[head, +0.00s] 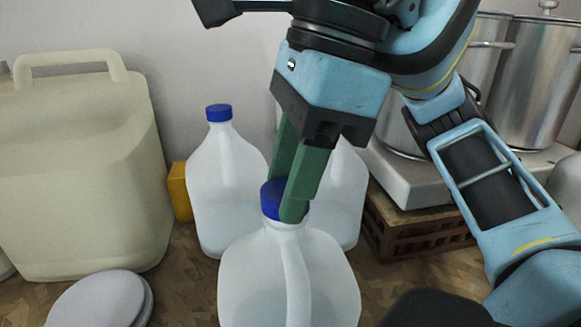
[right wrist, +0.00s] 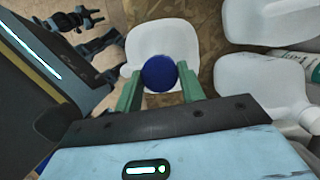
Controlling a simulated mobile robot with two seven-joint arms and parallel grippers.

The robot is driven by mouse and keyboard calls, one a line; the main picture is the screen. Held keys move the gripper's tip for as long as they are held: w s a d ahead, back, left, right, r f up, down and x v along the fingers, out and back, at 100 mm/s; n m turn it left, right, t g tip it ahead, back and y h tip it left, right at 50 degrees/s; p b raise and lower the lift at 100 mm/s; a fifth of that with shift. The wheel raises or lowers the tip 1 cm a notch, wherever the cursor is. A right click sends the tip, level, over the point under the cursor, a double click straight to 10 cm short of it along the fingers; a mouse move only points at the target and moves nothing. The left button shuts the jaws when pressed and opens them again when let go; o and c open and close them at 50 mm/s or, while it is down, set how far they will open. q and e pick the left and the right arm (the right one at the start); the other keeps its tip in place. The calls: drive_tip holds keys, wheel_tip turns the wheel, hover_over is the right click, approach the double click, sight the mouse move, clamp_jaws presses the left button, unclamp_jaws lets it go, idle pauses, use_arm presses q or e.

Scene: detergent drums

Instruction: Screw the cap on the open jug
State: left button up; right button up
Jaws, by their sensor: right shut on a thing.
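The front white jug (head: 260,280) stands upright on the brown surface, its handle towards me. A blue cap (head: 270,199) sits at the top of its neck, between the green fingers of my right gripper (head: 285,203), which comes down from above and is shut on the cap. In the right wrist view the round blue cap (right wrist: 159,73) lies between the fingertips (right wrist: 160,84), over the white jug (right wrist: 150,38). Whether the cap's thread is engaged is hidden.
A second white jug (head: 222,180) with a blue cap stands behind left. Another jug (head: 345,190) is behind my gripper. A large cream canister (head: 80,180) is at left, a grey round lid (head: 98,302) at front left. Steel pots (head: 535,85) stand at back right.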

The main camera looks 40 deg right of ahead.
use_arm(q)
drive_tip(key=shift+w, duration=0.35)
use_arm(e)
drive_tip(key=shift+f, duration=0.15)
use_arm(q)
drive_tip(key=shift+r, duration=0.2)
use_arm(e)
drive_tip(key=shift+m+p, duration=0.65)
drive_tip(key=shift+m, duration=0.45)
drive_tip(key=shift+s+m+t+h+p, duration=0.1)
drive_tip(key=shift+m+t+h+p, duration=0.25)
drive_tip(key=shift+m, duration=0.35)
use_arm(q)
drive_tip(key=shift+t, duration=0.6)
drive_tip(key=shift+w+r+p, duration=0.35)
drive_tip(key=shift+w+r, duration=0.55)
drive_tip(key=shift+r, duration=0.25)
drive_tip(key=shift+w+r+p, duration=0.3)
drive_tip(key=shift+w+r, duration=0.55)
drive_tip(key=shift+r, duration=0.3)
use_arm(e)
drive_tip(key=shift+a+m, duration=0.1)
drive_tip(key=shift+m, duration=1)
use_arm(q)
drive_tip(key=shift+s, duration=0.3)
use_arm(e)
drive_tip(key=shift+f, duration=0.1)
drive_tip(key=shift+h, duration=0.25)
